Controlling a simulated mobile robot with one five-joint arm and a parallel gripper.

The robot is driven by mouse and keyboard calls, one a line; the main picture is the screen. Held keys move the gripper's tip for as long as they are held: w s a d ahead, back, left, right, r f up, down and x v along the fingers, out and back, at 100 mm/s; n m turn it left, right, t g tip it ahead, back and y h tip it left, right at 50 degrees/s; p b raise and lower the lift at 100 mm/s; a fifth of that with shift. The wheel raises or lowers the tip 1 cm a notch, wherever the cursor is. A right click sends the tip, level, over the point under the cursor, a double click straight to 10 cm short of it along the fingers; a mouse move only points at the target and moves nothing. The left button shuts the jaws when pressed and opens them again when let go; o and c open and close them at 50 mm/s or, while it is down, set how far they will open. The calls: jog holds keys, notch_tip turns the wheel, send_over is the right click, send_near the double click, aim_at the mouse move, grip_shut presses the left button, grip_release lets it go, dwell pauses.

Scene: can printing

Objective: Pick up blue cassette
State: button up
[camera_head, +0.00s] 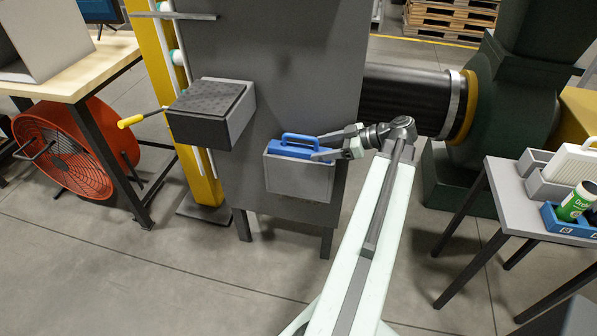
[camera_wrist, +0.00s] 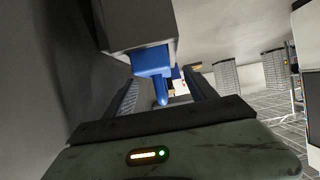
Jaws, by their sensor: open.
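The blue cassette (camera_head: 296,148) sits in a grey holder (camera_head: 300,180) on the front of a dark grey machine. Its upper part and raised handle show; the rest is hidden in the holder. My gripper (camera_head: 318,148) is at the cassette's right side, with its open fingers close to the handle. In the wrist view the cassette (camera_wrist: 153,62) shows blue with its handle pointing down the picture, between the two open fingers of my gripper (camera_wrist: 163,88). I cannot tell whether the fingers touch it.
A black-topped box with a yellow-handled lever (camera_head: 130,121) sticks out of the machine (camera_head: 300,60) to the left of the holder. A side table (camera_head: 512,200) at right carries a blue tray (camera_head: 563,224) with a green can (camera_head: 577,203). An orange fan (camera_head: 70,150) stands at left. The floor in front is clear.

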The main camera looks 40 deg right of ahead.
aim_at(285, 148)
jog(key=b+x, duration=0.1)
jog(key=x, duration=0.4)
jog(key=shift+w+r+b, duration=0.15)
jog(key=shift+w+b, duration=0.15)
jog(key=shift+b, duration=0.1)
grip_shut()
